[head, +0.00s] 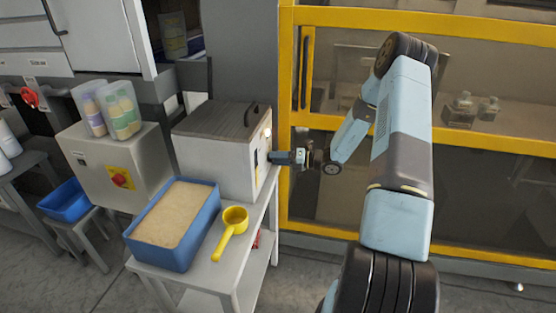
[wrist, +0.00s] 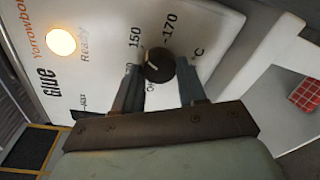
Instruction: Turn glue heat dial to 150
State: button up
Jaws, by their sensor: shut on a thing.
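The glue unit (head: 217,165) is a white box with a dark lid on a side table in the head view. Its panel (wrist: 105,22), printed "Glue", fills the upper part of the wrist view. The glue heat dial (wrist: 158,66) is a small black knob with a pale pointer line. Numbers 150 and 170 are printed around it; a lower mark is partly hidden by a finger. My gripper (wrist: 160,78) has a finger on each side of the dial and is shut on it. In the head view my gripper (head: 284,158) is at the unit's right face, hiding the dial.
A lamp marked Ready (wrist: 61,41) glows on the panel. A blue tub (head: 195,230) of granules and a yellow scoop (head: 234,222) share the table (head: 217,285). A yellow-framed enclosure (head: 284,90) stands close behind my arm.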

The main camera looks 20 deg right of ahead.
jog(key=shift+w+d, duration=0.1)
jog(key=shift+w, duration=0.05)
jog(key=o, duration=1.1)
jog(key=shift+c, duration=0.2)
jog(key=f+v, duration=0.1)
jog(key=v, duration=1.2)
jog(key=shift+s+d+r, duration=0.25)
jog(key=shift+r, duration=0.25)
jog(key=s+a+r+n+g+h, duration=0.4)
jog(key=s+a+r+n, duration=0.25)
jog(key=r+n, duration=0.3)
jog(key=s+a+r+n+g+h, duration=0.35)
jog(key=s+a+r+n, duration=0.3)
jog(key=r+n, duration=0.35)
jog(key=s+r+n+t+h, duration=0.2)
jog(key=s+r+n+h, duration=0.2)
jog(key=s+r+n, duration=0.3)
jog(key=s+a+r+n+t+h, duration=0.1)
jog(key=s+r+n+t+h, duration=0.2)
jog(key=s+r+n, duration=0.5)
jog(key=s+n+h, duration=0.1)
jog(key=s, duration=0.4)
jog(key=shift+s+a+n, duration=0.25)
jog(key=shift+s+n, duration=0.1)
jog(key=shift+s, duration=0.05)
